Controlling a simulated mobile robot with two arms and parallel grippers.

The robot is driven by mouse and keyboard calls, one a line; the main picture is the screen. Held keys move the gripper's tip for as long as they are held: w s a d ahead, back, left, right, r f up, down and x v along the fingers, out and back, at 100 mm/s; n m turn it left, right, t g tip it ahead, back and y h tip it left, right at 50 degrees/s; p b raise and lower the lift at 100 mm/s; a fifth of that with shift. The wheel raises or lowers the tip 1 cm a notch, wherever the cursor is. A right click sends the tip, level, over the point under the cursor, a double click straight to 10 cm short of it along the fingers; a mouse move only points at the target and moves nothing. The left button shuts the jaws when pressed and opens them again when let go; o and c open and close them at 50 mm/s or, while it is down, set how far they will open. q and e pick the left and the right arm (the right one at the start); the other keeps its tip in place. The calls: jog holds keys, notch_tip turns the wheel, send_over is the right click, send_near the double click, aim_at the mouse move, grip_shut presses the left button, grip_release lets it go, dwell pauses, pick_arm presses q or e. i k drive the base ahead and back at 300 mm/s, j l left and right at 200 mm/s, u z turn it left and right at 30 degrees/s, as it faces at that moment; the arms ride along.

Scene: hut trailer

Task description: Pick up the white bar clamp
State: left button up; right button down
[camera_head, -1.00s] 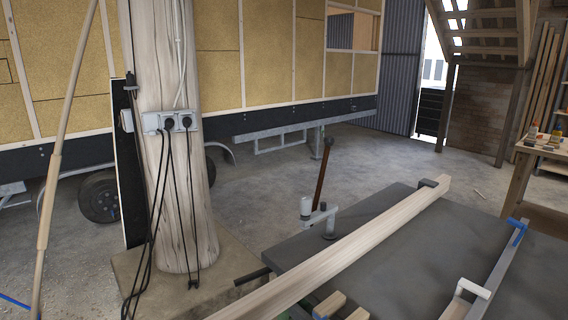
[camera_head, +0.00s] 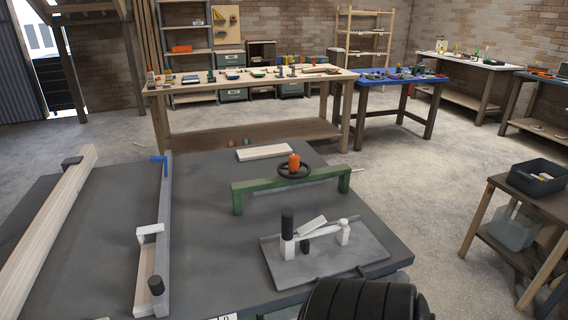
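A white clamp-like tool (camera_head: 317,236) with a black upright handle (camera_head: 288,222) lies on a grey plate (camera_head: 355,266) on the dark table, in the lower middle of the head view. A long grey bar clamp (camera_head: 165,205) lies to its left, with a blue end (camera_head: 161,163), a white jaw (camera_head: 150,232) and a dark handle at its near end. I cannot tell for certain which of the two is the white bar clamp. Neither of my grippers is visible.
The dark table (camera_head: 95,225) also bears a long wooden beam (camera_head: 40,232), a green clamp (camera_head: 290,184) with a handwheel and a short board (camera_head: 263,152). A dark ribbed part covers the bottom edge. A side table (camera_head: 545,203) stands right; open floor lies between.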

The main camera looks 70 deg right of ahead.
aim_at(288, 240)
jog(key=z, duration=2.3)
jog(key=k+j+z, duration=0.2)
jog(key=z, duration=0.25)
jog(key=k, duration=0.1)
